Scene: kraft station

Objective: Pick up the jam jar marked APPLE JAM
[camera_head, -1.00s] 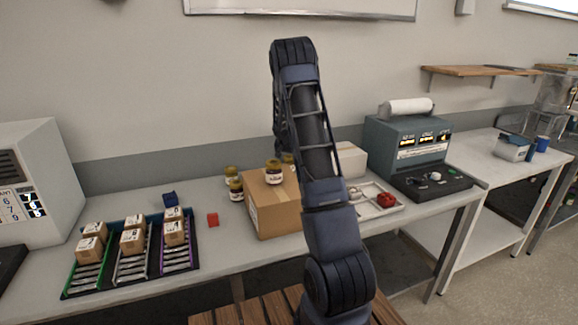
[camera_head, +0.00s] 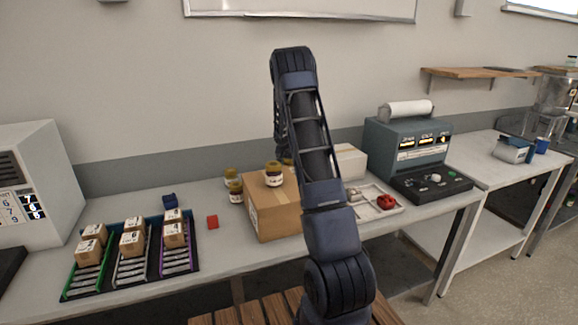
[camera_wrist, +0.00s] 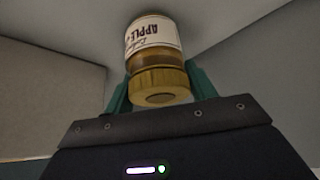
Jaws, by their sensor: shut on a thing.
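The jam jar marked APPLE (camera_wrist: 153,40) is in the wrist view, with a white label, a gold lid and dark contents. The rest of its label is hard to read. My gripper (camera_wrist: 158,88) is shut on it, with green fingers on both sides near the lid. The lid faces the wrist camera. In the head view my arm hides my gripper and most of what is behind it. A jar (camera_head: 273,174) shows beside the arm at the cardboard box (camera_head: 262,215). Two more jars (camera_head: 231,174) (camera_head: 236,190) stand left of the box; their labels are unreadable.
A rack (camera_head: 185,285) with several small cartons is on the left of the table, near a red block (camera_head: 212,222) and a blue item (camera_head: 170,201). A white tray (camera_head: 357,211) with a red item (camera_head: 386,202) is on the right, beside a teal machine (camera_head: 405,147).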

